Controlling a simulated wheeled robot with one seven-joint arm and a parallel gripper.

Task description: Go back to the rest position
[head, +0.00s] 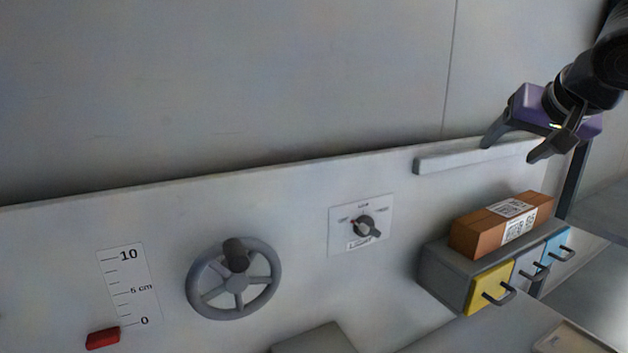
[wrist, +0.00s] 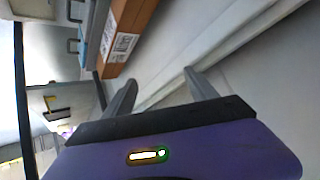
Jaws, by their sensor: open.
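My gripper (head: 512,150) is at the upper right in the head view, above the cardboard box. Its purple body and two dark fingers show, spread apart with nothing between them. In the wrist view my gripper (wrist: 160,88) is also open and empty, its fingers near a pale ledge. The brown box (head: 480,236) with white barcode labels lies on top of a grey drawer unit (head: 446,281), apart from the gripper. The box also shows at the top of the wrist view (wrist: 112,62).
The drawer unit has yellow (head: 481,292), white and blue (head: 556,243) fronts with handles. A pale ledge (head: 455,162) runs along the panel by my fingers. A handwheel (head: 208,302), a rotary knob (head: 368,226), and a scale with a red slider (head: 103,338) are on the panel.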

